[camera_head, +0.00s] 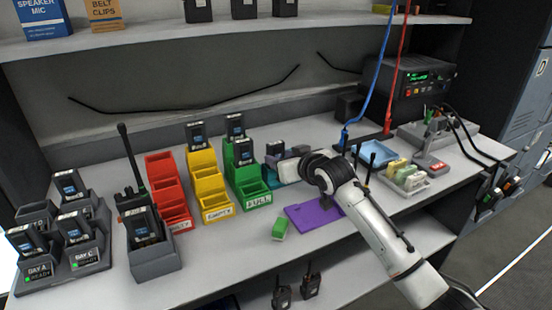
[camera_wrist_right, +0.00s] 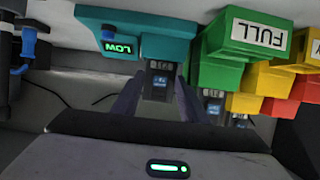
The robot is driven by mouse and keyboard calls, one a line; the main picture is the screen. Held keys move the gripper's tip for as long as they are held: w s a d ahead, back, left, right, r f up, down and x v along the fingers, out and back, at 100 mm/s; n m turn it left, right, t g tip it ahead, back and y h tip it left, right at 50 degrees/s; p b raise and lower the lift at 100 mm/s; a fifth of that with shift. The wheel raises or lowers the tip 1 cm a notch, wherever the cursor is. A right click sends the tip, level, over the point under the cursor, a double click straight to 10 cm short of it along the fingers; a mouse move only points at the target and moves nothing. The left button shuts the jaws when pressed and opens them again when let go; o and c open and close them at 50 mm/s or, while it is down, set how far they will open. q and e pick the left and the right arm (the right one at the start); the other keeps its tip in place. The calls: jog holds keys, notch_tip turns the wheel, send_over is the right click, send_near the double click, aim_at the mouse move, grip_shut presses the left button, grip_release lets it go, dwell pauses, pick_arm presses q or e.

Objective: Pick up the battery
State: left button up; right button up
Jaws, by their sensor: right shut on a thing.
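A dark battery with a blue-and-white label (camera_wrist_right: 158,80) sits between the fingers of my right gripper (camera_wrist_right: 156,97) in the wrist view, in front of the teal tester (camera_wrist_right: 133,32). The tester's small display reads LOW. My right gripper (camera_head: 287,170) is shut on the battery; its body hides much of the tester (camera_head: 268,176) in the head view. I cannot tell whether the battery is still touching the tester. The left gripper is not in view.
The green FULL bin (camera_head: 257,199) stands just left of the gripper, beside yellow (camera_head: 217,213) and red bins (camera_head: 176,217). A purple mat (camera_head: 310,215) and a small green block (camera_head: 280,228) lie in front. A blue cable (camera_head: 374,80) hangs behind my arm.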

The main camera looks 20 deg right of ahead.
notch_tip(320, 180, up, 10)
jog(key=shift+p, duration=0.4)
dwell(0.5)
